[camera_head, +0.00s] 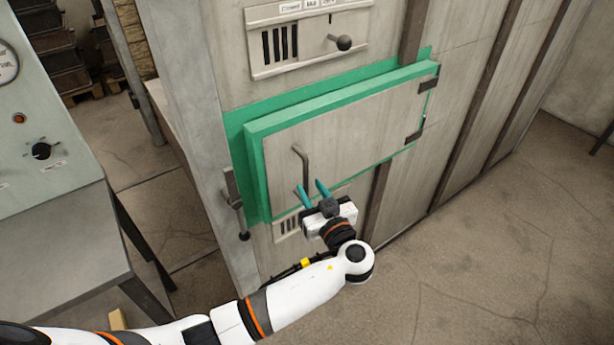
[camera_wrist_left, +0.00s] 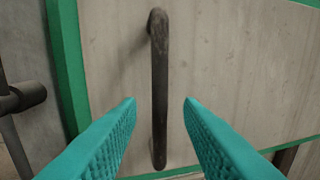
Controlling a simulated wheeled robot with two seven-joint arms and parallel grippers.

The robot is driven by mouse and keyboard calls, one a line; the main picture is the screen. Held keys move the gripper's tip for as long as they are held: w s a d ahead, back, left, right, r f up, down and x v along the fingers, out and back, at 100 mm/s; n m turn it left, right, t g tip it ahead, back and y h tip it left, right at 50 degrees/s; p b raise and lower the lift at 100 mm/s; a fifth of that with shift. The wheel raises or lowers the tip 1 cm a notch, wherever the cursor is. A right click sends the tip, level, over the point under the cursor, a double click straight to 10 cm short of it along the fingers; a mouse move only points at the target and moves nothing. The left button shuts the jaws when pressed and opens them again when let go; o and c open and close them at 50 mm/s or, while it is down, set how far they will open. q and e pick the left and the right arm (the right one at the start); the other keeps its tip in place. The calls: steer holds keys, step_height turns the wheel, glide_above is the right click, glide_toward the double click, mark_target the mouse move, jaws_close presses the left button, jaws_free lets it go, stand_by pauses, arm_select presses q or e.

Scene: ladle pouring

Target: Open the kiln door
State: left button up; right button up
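The kiln door (camera_head: 350,131) is a grey panel in a green frame, with hinges on its right side. It looks shut against the kiln front. Its dark bar handle (camera_head: 304,168) is upright near the door's left side. In the left wrist view the handle (camera_wrist_left: 159,85) stands between my two fingers. My left gripper (camera_head: 313,188) is open, with teal fingertips at the handle's lower part, and a gap shows on each side. A latch lever (camera_head: 236,205) with a dark knob hangs at the door's left edge. My right gripper is not in view.
A control cabinet (camera_head: 42,150) with a dial and a metal table stand at the left. A vent panel with a black knob (camera_head: 343,42) is above the door. The floor (camera_head: 500,240) in front and to the right is clear.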

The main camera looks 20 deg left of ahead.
mark_target(307, 184)
arm_select(q)
steer(key=shift+p+x, duration=0.3)
steer(key=shift+x, duration=1.7)
jaws_close()
